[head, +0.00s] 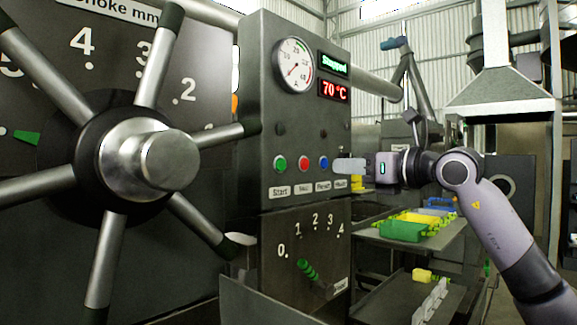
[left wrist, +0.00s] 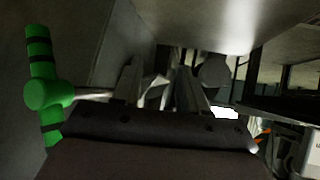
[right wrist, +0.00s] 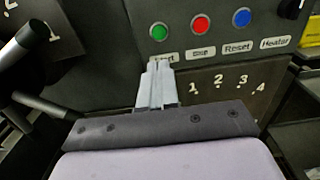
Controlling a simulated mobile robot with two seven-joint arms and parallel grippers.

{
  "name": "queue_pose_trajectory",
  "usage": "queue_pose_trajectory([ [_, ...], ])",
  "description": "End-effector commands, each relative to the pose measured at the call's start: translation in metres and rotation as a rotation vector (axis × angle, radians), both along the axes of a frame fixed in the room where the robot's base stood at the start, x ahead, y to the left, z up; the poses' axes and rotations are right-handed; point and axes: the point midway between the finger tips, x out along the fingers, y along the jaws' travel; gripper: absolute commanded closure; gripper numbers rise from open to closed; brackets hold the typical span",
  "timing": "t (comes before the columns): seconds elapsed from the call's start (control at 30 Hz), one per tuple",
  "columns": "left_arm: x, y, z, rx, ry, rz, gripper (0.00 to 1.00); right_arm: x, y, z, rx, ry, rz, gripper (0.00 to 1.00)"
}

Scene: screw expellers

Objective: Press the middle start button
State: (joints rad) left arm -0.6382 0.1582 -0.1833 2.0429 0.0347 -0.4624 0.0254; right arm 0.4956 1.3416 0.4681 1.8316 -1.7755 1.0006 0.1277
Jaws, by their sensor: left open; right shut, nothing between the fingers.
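The green button (head: 280,163) sits above the Start label (head: 279,191) on the grey control panel. The red button (head: 303,164) and blue button (head: 323,163) are to its right. My right gripper (head: 338,166) is shut and empty, just right of the blue button in the head view. In the right wrist view its fingers (right wrist: 157,68) point up toward the green button (right wrist: 158,31) and partly cover the Start label; contact cannot be told. My left gripper (left wrist: 158,80) is open and shows only in the left wrist view, beside a green, black-banded handle (left wrist: 42,95).
A large spoked wheel (head: 140,160) fills the left. A gauge (head: 293,65) and displays reading Stopped (head: 333,63) and 70 °C (head: 334,91) sit above the buttons. A green-handled lever (head: 308,268) is below. A green tray (head: 403,230) lies at right.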

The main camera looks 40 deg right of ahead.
Motion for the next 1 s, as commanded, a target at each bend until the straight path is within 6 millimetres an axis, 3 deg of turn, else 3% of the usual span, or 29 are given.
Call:
queue_pose_trajectory([
  [0.33, -0.002, -0.001, 0.010, -0.002, 0.007, 0.000, 0.57, 0.013, 0.001, 0.003, 0.000, 0.002, 0.000, 1.00],
  [0.6, 0.001, -0.002, 0.041, -0.007, -0.011, 0.005, 0.57, 0.045, 0.004, 0.006, 0.002, 0.000, 0.002, 1.00],
  [1.0, -0.002, 0.007, 0.065, 0.021, -0.021, 0.012, 0.57, 0.097, 0.009, 0.006, 0.005, -0.003, 0.003, 1.00],
])
